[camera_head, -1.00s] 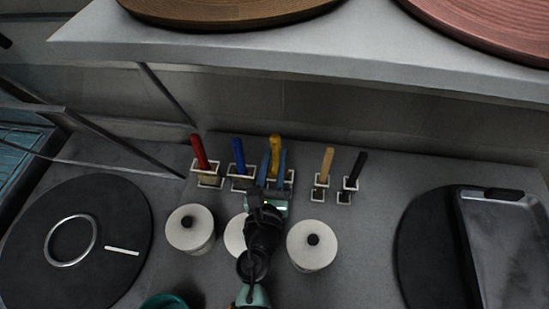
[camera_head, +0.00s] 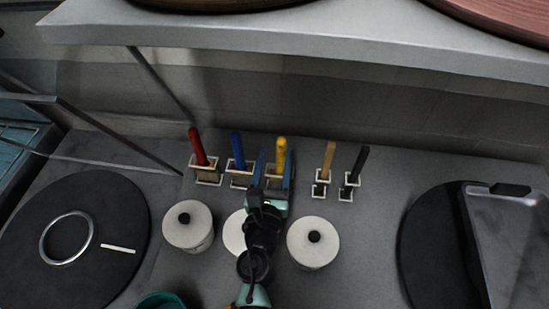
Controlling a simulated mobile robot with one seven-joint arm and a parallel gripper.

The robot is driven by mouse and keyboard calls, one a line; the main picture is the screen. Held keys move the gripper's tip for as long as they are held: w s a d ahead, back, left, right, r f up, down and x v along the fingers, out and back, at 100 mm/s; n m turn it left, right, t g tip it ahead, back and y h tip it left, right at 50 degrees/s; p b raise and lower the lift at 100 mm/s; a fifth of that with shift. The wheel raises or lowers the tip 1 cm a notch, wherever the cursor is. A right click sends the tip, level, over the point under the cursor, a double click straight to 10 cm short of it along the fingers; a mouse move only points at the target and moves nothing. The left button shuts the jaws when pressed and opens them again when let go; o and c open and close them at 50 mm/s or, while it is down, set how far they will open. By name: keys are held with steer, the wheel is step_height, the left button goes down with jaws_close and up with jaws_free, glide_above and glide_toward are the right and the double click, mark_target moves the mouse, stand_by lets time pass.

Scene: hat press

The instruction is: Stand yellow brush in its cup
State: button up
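The yellow brush (camera_head: 281,148) stands near upright at the back of the counter, its handle up. Its lower end is at the middle white-framed cup of the row, mostly hidden behind my gripper, so I cannot see how deep it sits. My gripper (camera_head: 273,160) reaches in from the front, its two blue fingers apart on either side of the brush's line. The brush shows nearer the right finger; I cannot tell whether they touch.
A red brush (camera_head: 197,146) and a blue brush (camera_head: 237,148) stand in cups to the left, a tan brush (camera_head: 328,158) and a black brush (camera_head: 359,160) to the right. White lidded pots (camera_head: 188,232) (camera_head: 313,250) flank my arm. A shelf (camera_head: 300,52) overhangs behind.

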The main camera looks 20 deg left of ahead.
steer(key=shift+s, duration=0.1)
steer(key=b+v, duration=0.2)
steer(key=v, duration=0.9)
steer(key=shift+s+d+f+b, duration=0.1)
steer(key=shift+s+b, duration=0.1)
steer(key=shift+b, duration=0.15)
steer(key=shift+s+d, duration=0.2)
steer(key=shift+s, duration=0.45)
